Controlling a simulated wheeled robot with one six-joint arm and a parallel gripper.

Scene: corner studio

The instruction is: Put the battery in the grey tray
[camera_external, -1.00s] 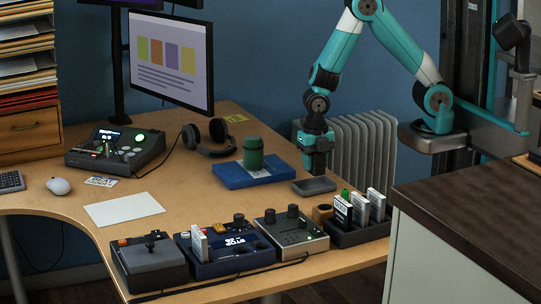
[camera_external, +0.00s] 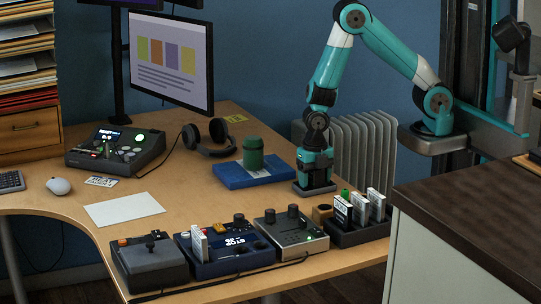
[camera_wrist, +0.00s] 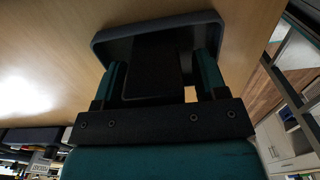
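The grey tray (camera_external: 306,191) lies on the desk in front of the radiator. It also shows in the wrist view as a dark shallow tray (camera_wrist: 105,42). My gripper (camera_external: 314,178) points down at the tray, with its tips at or inside the rim. In the wrist view my gripper (camera_wrist: 160,60) has one teal finger on each side of a dark block (camera_wrist: 158,68), apparently the battery. The block reaches into the tray. Whether the fingers press on it or stand slightly apart, and whether it rests on the tray floor, I cannot tell.
A blue case (camera_external: 240,177) with a green canister (camera_external: 253,153) stands left of the tray. A dark rack (camera_external: 362,234) with upright white cartridges is in front to the right. A control box (camera_external: 291,233) stands in front.

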